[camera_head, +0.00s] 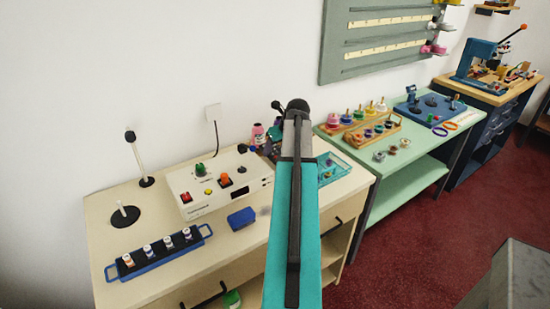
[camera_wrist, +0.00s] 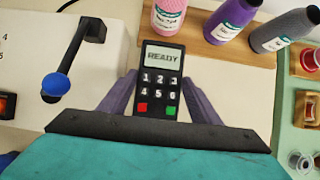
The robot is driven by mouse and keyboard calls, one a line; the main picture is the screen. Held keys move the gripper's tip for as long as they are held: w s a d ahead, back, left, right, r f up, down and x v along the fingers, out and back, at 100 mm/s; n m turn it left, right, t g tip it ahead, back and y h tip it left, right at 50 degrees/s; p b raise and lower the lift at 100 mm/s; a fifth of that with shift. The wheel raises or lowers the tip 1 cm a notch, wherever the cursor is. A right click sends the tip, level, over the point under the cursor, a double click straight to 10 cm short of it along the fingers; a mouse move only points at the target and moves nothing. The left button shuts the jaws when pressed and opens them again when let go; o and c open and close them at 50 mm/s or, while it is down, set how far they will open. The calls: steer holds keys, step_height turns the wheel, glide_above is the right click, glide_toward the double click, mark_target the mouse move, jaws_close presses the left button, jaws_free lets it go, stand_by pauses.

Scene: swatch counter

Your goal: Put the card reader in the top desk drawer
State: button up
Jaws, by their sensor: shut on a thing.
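The card reader (camera_wrist: 160,98) is a black handheld keypad with a lit "READY" screen, number keys and red and green keys. In the wrist view it sits upright between the two purple-grey fingers of my gripper (camera_wrist: 159,80), which is shut on it. In the head view my teal arm hides the gripper and the reader. The cream desk (camera_head: 115,285) has dark handles on its front. One handle (camera_head: 210,295) shows at the lower edge, with a green thing (camera_head: 232,299) near it. I cannot tell clearly which drawer is open.
A white control box (camera_head: 220,183), a blue box (camera_head: 241,218) and a blue rack of small jars (camera_head: 152,255) stand on the desk. Bottles (camera_wrist: 232,18) stand on a wooden board just beyond the reader. A green table (camera_head: 415,175) stands to the right.

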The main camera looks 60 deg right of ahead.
mark_target(278, 154)
steer(key=shift+f, duration=0.45)
steer(key=shift+f+p, duration=0.4)
steer(key=shift+f, duration=1.45)
steer(key=shift+f, duration=0.1)
steer(key=o, duration=1.4)
steer(key=shift+b+v, duration=0.9)
steer(key=shift+v, duration=5.2)
steer(key=shift+w, duration=0.1)
